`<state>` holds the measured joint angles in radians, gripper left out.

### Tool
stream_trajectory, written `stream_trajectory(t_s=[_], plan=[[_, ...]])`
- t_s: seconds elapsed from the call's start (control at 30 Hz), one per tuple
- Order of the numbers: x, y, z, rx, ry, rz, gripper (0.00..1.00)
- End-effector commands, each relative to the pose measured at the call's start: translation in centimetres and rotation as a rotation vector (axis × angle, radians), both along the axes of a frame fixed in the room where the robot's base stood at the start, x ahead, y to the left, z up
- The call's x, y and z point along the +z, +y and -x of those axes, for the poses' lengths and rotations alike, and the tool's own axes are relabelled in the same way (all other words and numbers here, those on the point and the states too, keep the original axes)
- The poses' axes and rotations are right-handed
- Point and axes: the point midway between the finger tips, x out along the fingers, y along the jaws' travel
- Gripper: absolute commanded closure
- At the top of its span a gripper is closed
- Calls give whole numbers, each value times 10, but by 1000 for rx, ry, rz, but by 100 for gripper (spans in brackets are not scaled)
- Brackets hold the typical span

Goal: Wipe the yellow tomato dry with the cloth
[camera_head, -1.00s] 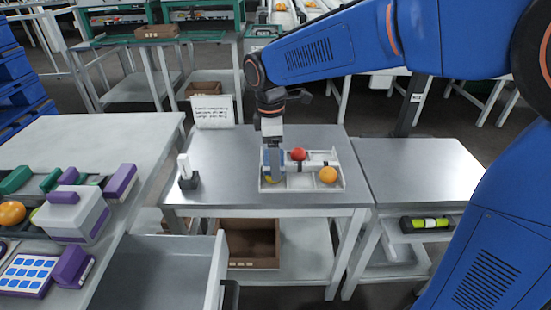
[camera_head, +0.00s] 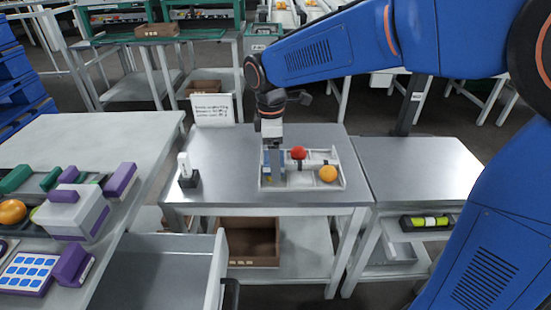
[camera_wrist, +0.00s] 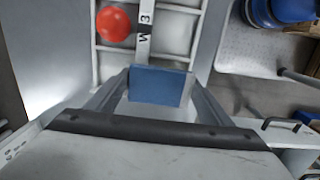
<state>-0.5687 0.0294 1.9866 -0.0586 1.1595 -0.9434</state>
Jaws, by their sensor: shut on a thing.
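My gripper (camera_head: 274,162) points down over the left part of a white divided tray (camera_head: 318,188) on the grey table. It is shut on a blue cloth (camera_wrist: 158,86), which shows as a flat square between the fingers in the wrist view. In the head view the cloth is at the tray's left compartments.
A red tomato (camera_head: 298,153) and an orange tomato (camera_head: 328,174) sit in other tray compartments. A small white device (camera_head: 184,165) on a dark base and a printed sign (camera_head: 213,108) stand left. The table's right part (camera_head: 425,165) is clear.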

Motion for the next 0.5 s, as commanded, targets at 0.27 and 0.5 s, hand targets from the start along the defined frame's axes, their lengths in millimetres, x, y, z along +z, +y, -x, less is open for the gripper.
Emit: stream_trajectory(t_s=[0.27, 0.5], plan=[[0, 0, 7, 1, 0, 0, 50], [-1, 0, 15, 1, 2, 1, 50]])
